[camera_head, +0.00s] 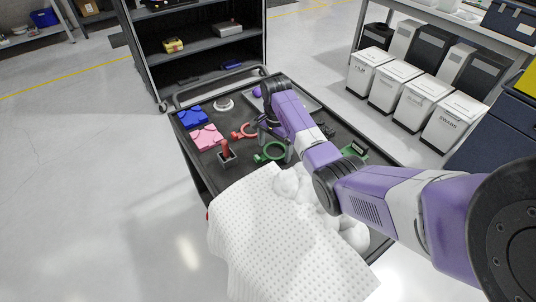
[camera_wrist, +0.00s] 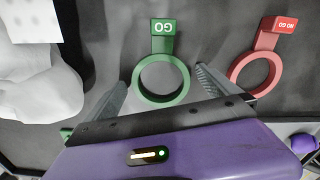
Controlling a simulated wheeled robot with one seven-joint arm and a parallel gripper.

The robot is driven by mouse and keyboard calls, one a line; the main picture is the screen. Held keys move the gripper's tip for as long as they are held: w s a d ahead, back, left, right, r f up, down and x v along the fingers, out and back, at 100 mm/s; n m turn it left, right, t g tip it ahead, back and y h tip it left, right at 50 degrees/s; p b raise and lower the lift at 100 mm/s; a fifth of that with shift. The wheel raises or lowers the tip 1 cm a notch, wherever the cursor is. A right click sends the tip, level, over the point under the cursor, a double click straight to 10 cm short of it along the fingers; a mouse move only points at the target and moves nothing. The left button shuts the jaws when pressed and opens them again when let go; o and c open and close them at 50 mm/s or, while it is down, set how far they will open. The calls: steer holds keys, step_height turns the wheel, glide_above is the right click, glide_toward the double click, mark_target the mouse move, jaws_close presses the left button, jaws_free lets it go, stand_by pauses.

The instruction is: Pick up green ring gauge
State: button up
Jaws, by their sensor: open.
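The green ring gauge (camera_wrist: 163,77) lies on the dark cart top, its handle marked "GO" pointing up in the wrist view. In the head view the green ring gauge (camera_head: 270,152) lies near the middle of the cart, partly hidden by my arm. My gripper (camera_wrist: 160,78) is open and empty, with one finger on each side of the green ring in the wrist view. I cannot tell its height above the ring. In the head view my gripper (camera_head: 277,137) is over the cart, mostly hidden by my arm.
A red ring gauge (camera_wrist: 262,70) marked "NO GO" lies close to the right finger. White cloth (camera_head: 285,240) and white lumps (camera_head: 292,184) cover the cart's front. Blue (camera_head: 191,117) and pink (camera_head: 206,137) blocks sit at the left. A grey tray (camera_head: 303,100) is behind.

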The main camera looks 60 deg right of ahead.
steer(key=shift+c, duration=0.4)
steer(key=c, duration=1.4)
steer(key=shift+r, duration=0.1)
